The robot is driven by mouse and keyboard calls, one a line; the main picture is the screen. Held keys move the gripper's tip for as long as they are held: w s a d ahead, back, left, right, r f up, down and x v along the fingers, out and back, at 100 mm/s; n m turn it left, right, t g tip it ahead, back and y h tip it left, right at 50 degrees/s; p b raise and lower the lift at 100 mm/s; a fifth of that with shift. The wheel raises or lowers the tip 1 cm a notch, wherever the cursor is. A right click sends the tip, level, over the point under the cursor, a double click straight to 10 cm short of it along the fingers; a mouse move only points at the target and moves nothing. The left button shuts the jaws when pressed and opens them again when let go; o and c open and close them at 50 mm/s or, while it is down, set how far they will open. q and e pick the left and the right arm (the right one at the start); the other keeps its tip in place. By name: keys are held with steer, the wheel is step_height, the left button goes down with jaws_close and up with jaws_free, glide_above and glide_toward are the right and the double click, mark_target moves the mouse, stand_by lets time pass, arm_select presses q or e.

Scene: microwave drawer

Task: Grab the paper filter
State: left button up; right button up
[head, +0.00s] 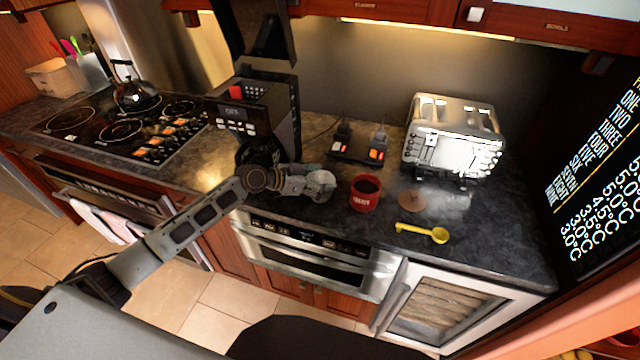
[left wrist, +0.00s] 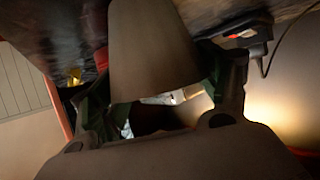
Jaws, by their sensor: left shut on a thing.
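The paper filter (head: 321,186) shows in the head view as a pale, rounded shape at the tip of my left arm, above the counter left of the red mug. My left gripper (head: 308,182) is shut on it. In the left wrist view, the left gripper's dark fingers (left wrist: 165,98) stand on both sides of a broad grey-brown surface in shadow, probably the filter. Part of the filter is hidden by the fingers. My right gripper is in neither view.
A black coffee maker (head: 262,105) stands behind the left gripper. A red mug (head: 364,197), a brown disc (head: 411,201), a yellow scoop (head: 424,233) and a silver toaster (head: 452,140) are to the right. A drawer microwave (head: 312,257) is below the counter's front edge.

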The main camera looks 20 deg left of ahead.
arm_select(q)
step_height(320, 180, up, 10)
steer(key=b, duration=0.1)
stand_by(0.4)
steer(key=shift+f, duration=0.1)
steer(key=shift+f, duration=0.15)
stand_by(0.4)
